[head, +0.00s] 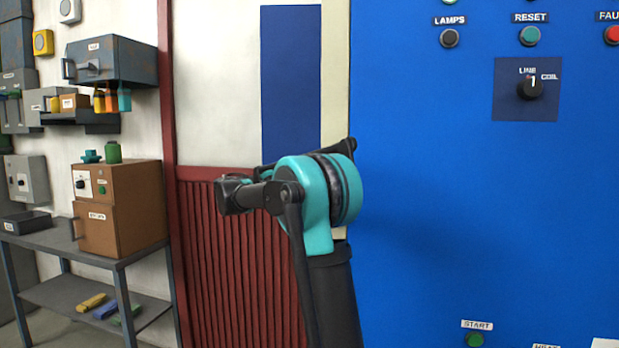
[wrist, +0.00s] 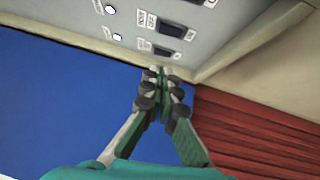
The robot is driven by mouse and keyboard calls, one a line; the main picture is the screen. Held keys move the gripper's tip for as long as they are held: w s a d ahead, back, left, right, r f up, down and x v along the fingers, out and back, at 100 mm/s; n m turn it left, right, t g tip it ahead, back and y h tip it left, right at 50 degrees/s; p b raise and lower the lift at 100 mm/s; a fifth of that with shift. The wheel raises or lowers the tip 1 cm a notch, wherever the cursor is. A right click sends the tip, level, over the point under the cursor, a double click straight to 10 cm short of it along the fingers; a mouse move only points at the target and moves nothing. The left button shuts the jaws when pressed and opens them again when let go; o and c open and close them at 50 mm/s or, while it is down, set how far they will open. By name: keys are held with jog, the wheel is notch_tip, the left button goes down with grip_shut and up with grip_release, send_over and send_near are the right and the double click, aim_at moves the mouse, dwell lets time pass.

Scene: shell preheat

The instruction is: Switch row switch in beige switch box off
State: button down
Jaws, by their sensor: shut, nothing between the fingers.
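A pale beige-grey switch box (wrist: 85,22) fills the top of the wrist view. It has dark rocker switches: one (wrist: 167,52) close to its lower edge and another (wrist: 176,31) above it. Their labels are too blurred to read, so I cannot tell which is the row switch or how they are set. My gripper (wrist: 165,75) is shut and empty, its fingertips just below the lower rocker in the picture. I cannot tell whether they touch the box. In the head view neither the box nor the fingertips can be made out.
In the wrist view, small white lamps (wrist: 117,37) sit left of the rockers. A large blue cabinet (head: 440,220) fills the right of the head view. A red slatted panel (head: 240,270) stands behind my arm, and a grey shelf table (head: 130,250) is at left.

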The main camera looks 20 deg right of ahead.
jog(key=s+x, duration=0.2)
jog(key=x, duration=0.9)
jog(key=shift+s+d, duration=0.25)
jog(key=shift+s, duration=0.15)
jog(key=shift+r, duration=0.15)
jog(key=shift+s+d+r, duration=0.1)
jog(key=shift+s+d, duration=0.05)
jog(key=shift+d, duration=0.05)
jog(key=v, duration=1.2)
